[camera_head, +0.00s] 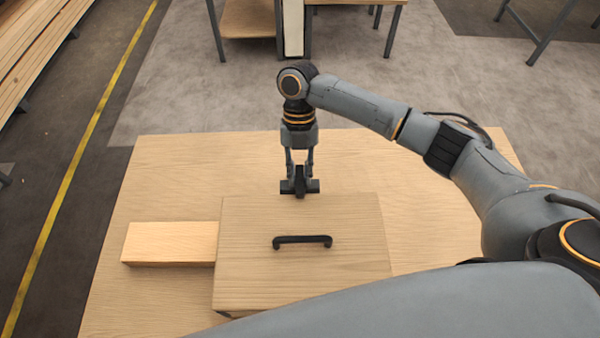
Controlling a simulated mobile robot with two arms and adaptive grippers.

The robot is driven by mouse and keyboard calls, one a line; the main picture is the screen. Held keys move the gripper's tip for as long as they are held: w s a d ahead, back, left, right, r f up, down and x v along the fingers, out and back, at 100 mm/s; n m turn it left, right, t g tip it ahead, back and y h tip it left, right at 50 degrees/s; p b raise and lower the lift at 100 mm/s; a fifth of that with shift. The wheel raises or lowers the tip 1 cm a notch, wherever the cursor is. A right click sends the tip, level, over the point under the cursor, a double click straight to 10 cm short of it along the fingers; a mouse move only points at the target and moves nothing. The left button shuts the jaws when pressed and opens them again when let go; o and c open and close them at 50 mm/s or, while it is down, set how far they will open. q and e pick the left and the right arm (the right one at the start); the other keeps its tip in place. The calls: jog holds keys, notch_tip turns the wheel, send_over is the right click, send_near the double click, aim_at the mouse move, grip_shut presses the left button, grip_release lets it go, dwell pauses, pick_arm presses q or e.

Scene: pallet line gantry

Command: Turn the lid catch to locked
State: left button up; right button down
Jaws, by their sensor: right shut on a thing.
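A wooden box with a flat lid (300,275) stands on the table, with a black bar handle (302,240) on its top. A black lid catch (300,193) shows at the lid's far edge. My right gripper (300,180) points down from above at that far edge and is shut on the catch, its fingertips partly hiding it. I cannot tell from this view which way the catch is turned. My left gripper is not in view.
A light wooden block (172,243) lies against the box's left side. The wooden table (440,215) is clear to the right of the box. A yellow floor line (75,160) runs along the left, and other benches (350,8) stand at the back.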

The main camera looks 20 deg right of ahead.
dwell(0.5)
jog(key=c, duration=1.2)
grip_release()
jog(key=v, duration=1.2)
